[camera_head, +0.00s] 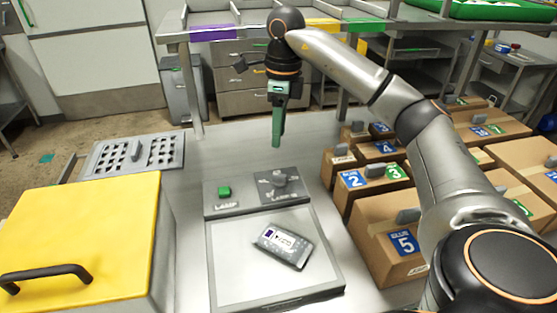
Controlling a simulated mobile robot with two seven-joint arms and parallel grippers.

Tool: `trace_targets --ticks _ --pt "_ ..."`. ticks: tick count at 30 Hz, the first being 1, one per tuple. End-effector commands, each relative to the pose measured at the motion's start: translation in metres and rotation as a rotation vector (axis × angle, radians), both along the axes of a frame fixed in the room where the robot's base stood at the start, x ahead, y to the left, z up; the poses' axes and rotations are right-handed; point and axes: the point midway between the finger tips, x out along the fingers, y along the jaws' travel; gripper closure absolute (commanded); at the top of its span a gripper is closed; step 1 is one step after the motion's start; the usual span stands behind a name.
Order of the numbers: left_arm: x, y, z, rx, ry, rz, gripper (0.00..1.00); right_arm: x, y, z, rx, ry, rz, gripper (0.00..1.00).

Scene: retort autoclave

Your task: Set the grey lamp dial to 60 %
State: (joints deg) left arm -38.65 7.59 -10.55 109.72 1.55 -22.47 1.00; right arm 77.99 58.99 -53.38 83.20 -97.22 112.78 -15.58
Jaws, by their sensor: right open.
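The grey lamp dial (281,182) sits on a dark grey plate at the back right of the light box (222,275). Its markings are too small to read. A green button (224,191) labelled LAMP is to its left. My right gripper (276,143) points down, open and empty, above and behind the dial, apart from it. Its teal fingers overlap from this angle. A grey pouch (285,246) with a white label lies on the pale top of the light box. My left gripper is out of view.
A yellow-lidded box (85,235) with a black handle stands at left, a perforated grey tray (135,152) behind it. Several cardboard boxes with numbered labels, one marked 5 (390,255), crowd the right under my right arm. Bare counter lies behind the dial.

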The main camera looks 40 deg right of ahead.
Motion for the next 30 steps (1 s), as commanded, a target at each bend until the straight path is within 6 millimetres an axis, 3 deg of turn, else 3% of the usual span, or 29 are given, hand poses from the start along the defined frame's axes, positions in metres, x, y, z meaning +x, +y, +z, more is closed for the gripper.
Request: trace_targets --ticks 7,14,21,30 --pt "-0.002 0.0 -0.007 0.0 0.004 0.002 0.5 -0.001 -0.009 -0.011 -0.06 0.026 -0.009 0.53" --pt "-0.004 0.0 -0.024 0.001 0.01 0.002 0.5 -0.003 -0.009 -0.054 -0.059 0.029 -0.009 0.53" --pt "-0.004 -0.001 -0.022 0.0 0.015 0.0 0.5 -0.002 -0.009 -0.097 -0.058 0.027 -0.009 0.53" --pt "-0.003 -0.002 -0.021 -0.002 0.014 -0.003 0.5 -0.002 -0.009 -0.122 -0.059 0.023 -0.01 0.53"
